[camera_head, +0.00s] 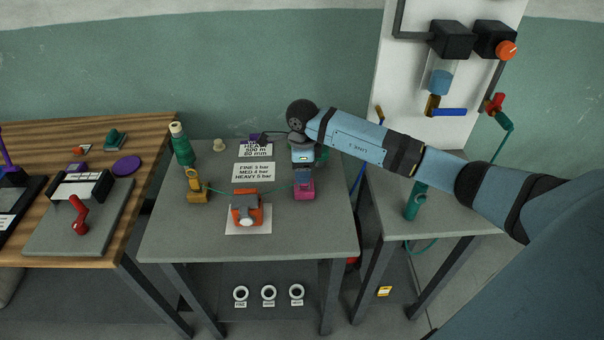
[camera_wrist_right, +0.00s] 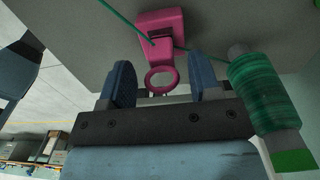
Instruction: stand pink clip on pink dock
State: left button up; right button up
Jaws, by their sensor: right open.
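In the head view a pink block (camera_head: 304,192) stands at the right of the grey middle table, just below my right gripper (camera_head: 303,172). In the right wrist view, a pink body (camera_wrist_right: 165,28) carries a pink ring (camera_wrist_right: 161,79). The ring lies in the gap between the two fingers of my right gripper (camera_wrist_right: 163,72), which is open, with space on both sides. I cannot tell where the pink clip ends and the pink dock begins. A thin green cord (camera_wrist_right: 121,22) runs to the pink body. My left gripper is out of view.
A green spool (camera_wrist_right: 264,92) stands close beside the right finger. A yellow fixture (camera_head: 197,192), an orange device (camera_head: 246,209), a tall green spool (camera_head: 182,146) and printed cards (camera_head: 253,172) share the table (camera_head: 175,240). The front right corner is clear.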

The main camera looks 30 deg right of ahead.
notch_tip(320, 180, up, 10)
jog(key=shift+f+b, duration=0.15)
jog(key=shift+b, duration=0.15)
jog(key=shift+d, duration=0.1)
